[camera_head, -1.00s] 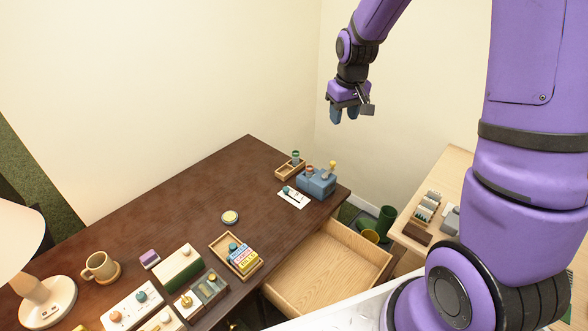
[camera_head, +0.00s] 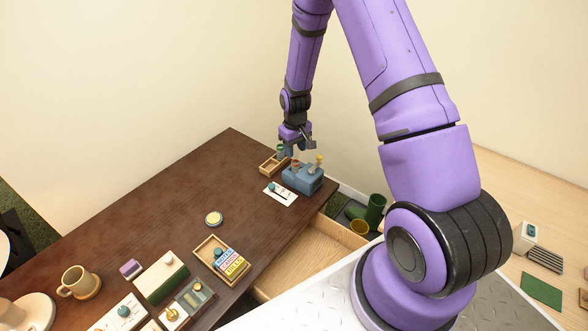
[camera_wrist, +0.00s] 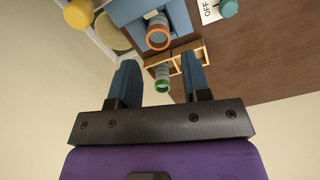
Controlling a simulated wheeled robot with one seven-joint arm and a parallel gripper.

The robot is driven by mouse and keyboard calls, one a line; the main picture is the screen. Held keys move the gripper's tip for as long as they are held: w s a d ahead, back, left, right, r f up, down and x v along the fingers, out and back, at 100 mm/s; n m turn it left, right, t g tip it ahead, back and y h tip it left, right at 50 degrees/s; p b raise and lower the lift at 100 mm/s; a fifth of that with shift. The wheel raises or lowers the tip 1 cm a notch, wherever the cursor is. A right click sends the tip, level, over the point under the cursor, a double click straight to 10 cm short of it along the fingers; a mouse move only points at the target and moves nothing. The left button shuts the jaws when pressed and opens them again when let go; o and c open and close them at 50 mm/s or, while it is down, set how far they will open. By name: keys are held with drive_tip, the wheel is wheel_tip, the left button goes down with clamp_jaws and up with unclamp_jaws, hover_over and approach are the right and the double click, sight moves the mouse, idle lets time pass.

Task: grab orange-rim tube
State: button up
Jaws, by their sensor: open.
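The orange-rim tube (camera_wrist: 158,36) stands in a blue block (camera_wrist: 185,18) in the wrist view, its ring-shaped mouth facing the camera. In the head view the tube (camera_head: 295,164) is small, at the blue block (camera_head: 303,181) near the far right desk corner. My gripper (camera_wrist: 159,60) is open and empty, pointing down above this area. In the wrist view the orange rim lies beyond the fingertips, between their lines. A green-rim tube (camera_wrist: 162,86) in a wooden rack (camera_wrist: 176,66) appears between the fingers. I cannot tell the height gap.
A white OFF card (camera_wrist: 209,11) with a teal knob lies beside the block. An open drawer (camera_head: 322,250) juts out below the desk. The desk's middle (camera_head: 240,170) is mostly clear.

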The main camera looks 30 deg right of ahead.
sight(295, 162)
drive_tip(key=shift+d+f, duration=0.1)
drive_tip(key=shift+f, duration=3.35)
drive_tip(key=c, duration=0.7)
